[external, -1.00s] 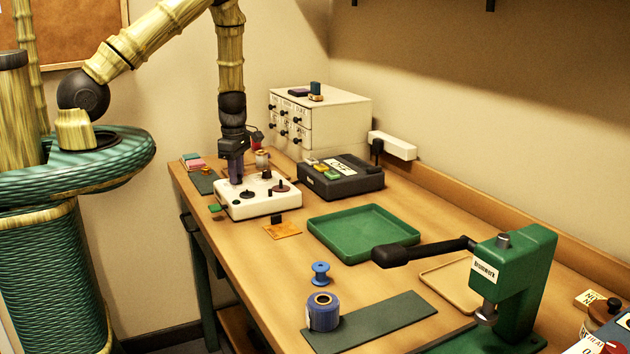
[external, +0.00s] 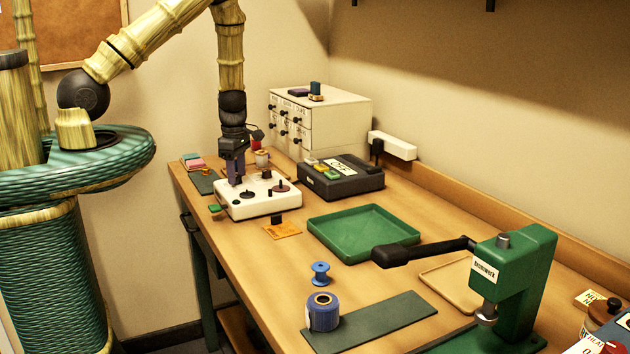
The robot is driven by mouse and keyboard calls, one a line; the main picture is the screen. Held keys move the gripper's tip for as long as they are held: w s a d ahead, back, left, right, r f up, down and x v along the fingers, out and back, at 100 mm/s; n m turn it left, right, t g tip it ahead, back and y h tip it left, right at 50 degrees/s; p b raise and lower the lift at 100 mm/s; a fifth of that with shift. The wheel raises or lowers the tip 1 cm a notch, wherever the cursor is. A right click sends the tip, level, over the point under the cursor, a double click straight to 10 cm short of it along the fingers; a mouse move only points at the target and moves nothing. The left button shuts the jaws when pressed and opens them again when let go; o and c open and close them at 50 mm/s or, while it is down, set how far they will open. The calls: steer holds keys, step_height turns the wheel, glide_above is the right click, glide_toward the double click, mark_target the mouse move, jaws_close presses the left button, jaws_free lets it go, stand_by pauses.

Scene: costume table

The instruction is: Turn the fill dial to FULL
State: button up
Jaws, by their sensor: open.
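A white box (external: 262,208) with dark round knobs on its top stands at the far left part of the table. One dark knob (external: 247,194) is on the near left of its top, and a reddish-brown one (external: 280,188) is on the right. No dial label can be read, so I cannot tell which knob is the fill dial. My gripper (external: 236,180) points straight down over the back left of the box. It is open, with its fingertips at or just above the top face. Whether a knob lies between the fingers is hidden.
A dark box with coloured buttons (external: 340,182) stands close on the right, with a white drawer cabinet (external: 340,118) behind. Thread spools (external: 262,158) stand behind the white box. A green tray (external: 362,256), a blue spool (external: 320,274) and a green press (external: 525,270) are nearer.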

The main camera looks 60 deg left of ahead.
mark_target(237, 176)
step_height(237, 176, up, 17)
steer(key=p, duration=0.2)
stand_by(0.7)
